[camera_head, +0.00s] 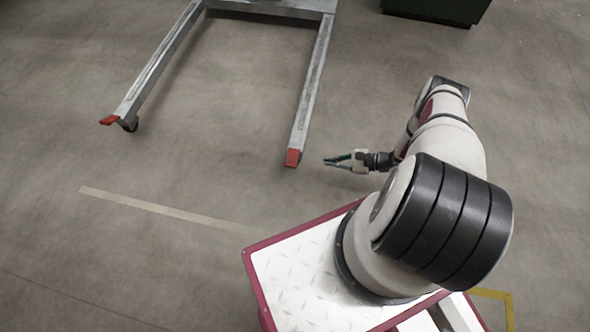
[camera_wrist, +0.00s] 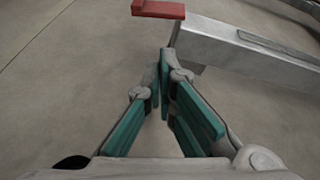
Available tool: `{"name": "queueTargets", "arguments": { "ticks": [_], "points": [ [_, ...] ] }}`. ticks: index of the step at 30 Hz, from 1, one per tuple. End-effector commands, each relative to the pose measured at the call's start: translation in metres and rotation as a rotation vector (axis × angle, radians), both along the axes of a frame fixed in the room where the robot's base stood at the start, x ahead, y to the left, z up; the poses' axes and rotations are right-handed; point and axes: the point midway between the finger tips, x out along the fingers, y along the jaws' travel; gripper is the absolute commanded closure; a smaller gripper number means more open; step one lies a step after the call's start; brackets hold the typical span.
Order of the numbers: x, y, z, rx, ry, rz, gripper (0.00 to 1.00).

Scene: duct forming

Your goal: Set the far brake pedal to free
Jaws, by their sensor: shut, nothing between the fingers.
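A wheeled metal frame has two long legs, each with a red pedal at its end. The far pedal (camera_head: 109,120) is at the left leg's end, beside a dark caster. The near pedal (camera_head: 292,158) is at the right leg's end; a red pedal also shows at the top of the wrist view (camera_wrist: 158,9), apparently this near one. I cannot tell clearly whether either pedal is pressed or raised. My gripper (camera_head: 327,161) is shut and empty, just right of the near pedal and apart from it. Its fingertips (camera_wrist: 165,58) meet below the pedal in the wrist view.
The frame's right leg (camera_head: 312,85) lies between my gripper and the far pedal. The left leg (camera_head: 160,65) runs up to the crossbar (camera_head: 270,8). A dark green box (camera_head: 437,8) stands at the top. The floor between the legs is clear, with a pale line (camera_head: 165,209) nearer me.

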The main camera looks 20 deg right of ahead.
Motion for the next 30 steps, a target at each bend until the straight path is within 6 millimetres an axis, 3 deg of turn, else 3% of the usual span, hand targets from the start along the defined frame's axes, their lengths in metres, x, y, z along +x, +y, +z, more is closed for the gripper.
{"name": "queueTargets", "arguments": {
  "ticks": [3, 10, 26, 30],
  "points": [
    [-0.016, 0.011, -0.026, 0.024, 0.019, -0.06, 1.0],
    [-0.022, 0.021, -0.042, 0.038, 0.03, -0.094, 1.0],
    [0.034, 0.09, -0.073, 0.038, 0.03, -0.087, 1.0],
    [0.034, 0.091, -0.054, 0.037, 0.031, -0.091, 1.0]
  ]
}}
